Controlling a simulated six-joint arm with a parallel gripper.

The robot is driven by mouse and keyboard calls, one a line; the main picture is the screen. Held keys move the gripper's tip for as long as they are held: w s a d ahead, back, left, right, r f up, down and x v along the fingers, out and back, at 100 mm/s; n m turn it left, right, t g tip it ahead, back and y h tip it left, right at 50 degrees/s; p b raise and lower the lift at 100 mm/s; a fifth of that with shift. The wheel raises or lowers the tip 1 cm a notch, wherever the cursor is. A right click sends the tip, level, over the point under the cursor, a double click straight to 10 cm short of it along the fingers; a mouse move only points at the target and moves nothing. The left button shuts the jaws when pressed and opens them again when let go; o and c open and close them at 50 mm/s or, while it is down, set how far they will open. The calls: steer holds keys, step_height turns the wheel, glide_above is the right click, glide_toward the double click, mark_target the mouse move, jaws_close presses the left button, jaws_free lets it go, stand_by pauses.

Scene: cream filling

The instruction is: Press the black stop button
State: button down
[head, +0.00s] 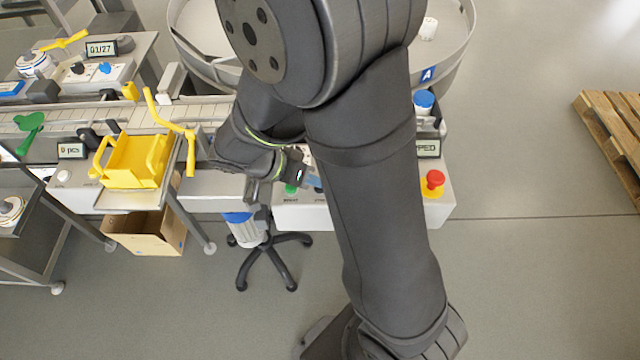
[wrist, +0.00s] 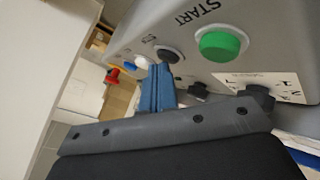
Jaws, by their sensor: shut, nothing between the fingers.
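A control box with a row of buttons stands under my arm. In the wrist view, the black stop button (wrist: 166,53) sits between the large green START button (wrist: 221,44) and a white button (wrist: 142,62). My gripper (wrist: 158,84) is shut and empty. Its blue fingertips point at the panel, just beside the black button and overlapping its near side in the picture; I cannot tell whether they touch. In the head view my gripper (head: 313,180) is at the panel, beside the green button (head: 291,189), and my arm hides most of the box.
A red mushroom button (head: 433,182) on a yellow base is at the box's right end, below a display (head: 428,148) showing "PPED". A yellow bin (head: 136,161) and a conveyor (head: 65,117) are at left. The floor in front is mostly clear.

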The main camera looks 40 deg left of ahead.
steer(key=shift+r, duration=0.85)
steer(key=shift+r, duration=2.5)
steer(key=shift+f, duration=0.15)
step_height(320, 180, up, 4)
steer(key=shift+r, duration=0.1)
